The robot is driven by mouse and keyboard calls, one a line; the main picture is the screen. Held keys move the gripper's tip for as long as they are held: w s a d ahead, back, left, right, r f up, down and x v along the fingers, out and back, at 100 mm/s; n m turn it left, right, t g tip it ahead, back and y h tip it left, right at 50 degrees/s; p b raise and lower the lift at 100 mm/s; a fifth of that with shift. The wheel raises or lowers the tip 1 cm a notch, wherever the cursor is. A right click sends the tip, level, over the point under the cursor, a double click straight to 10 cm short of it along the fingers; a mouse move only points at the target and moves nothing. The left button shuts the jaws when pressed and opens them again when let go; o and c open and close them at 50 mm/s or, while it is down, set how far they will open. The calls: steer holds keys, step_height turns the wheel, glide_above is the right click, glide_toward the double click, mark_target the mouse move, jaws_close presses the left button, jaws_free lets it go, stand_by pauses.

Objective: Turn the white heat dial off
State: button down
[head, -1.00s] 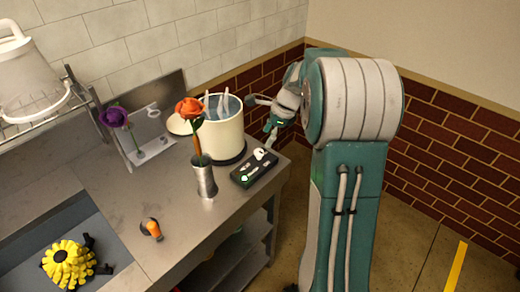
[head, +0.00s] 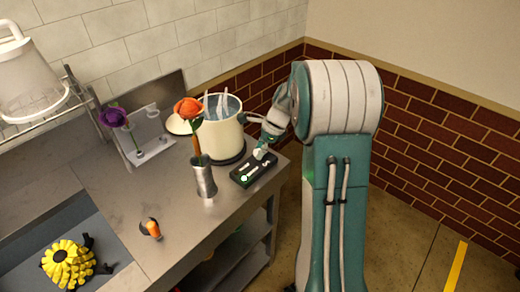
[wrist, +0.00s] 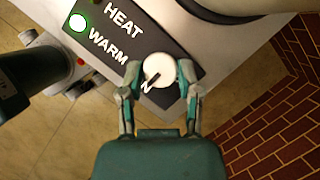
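The white heat dial (wrist: 160,72) sits on a dark control panel (wrist: 92,12) in the wrist view. A dark pointer mark on it slants down-left, close to a partly hidden label ending in "N". My gripper (wrist: 160,75) has one finger on each side of the dial, very close to its edges. The fingers are apart, and I cannot tell whether they touch it. In the head view the panel (head: 245,178) lies near the counter's right edge, with my gripper (head: 261,151) over its far end.
A green light (wrist: 78,22) glows on the panel beside the "HEAT" and "WARM" labels. A cream pot (head: 218,140) stands just behind the panel. A metal vase (head: 203,182) with an orange flower (head: 188,109) stands to its left. The counter front (head: 185,225) has bare room.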

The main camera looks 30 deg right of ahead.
steer(key=shift+f+n, duration=0.1)
steer(key=shift+n, duration=0.2)
steer(key=n+g, duration=0.1)
steer(key=n, duration=0.2)
steer(key=shift+w, duration=0.15)
steer(key=n+g, duration=0.2)
steer(key=n, duration=0.3)
steer(key=shift+w, duration=0.1)
steer(key=n, duration=0.2)
steer(key=n+g, duration=0.1)
steer(key=n, duration=0.1)
steer(key=shift+w+a+g+h, duration=0.1)
steer(key=shift+g+h, duration=0.2)
steer(key=n+g+h, duration=0.1)
steer(key=n, duration=0.4)
steer(key=shift+n+h, duration=0.3)
steer(key=shift+c, duration=1.5)
jaws_free()
steer(key=shift+w, duration=0.15)
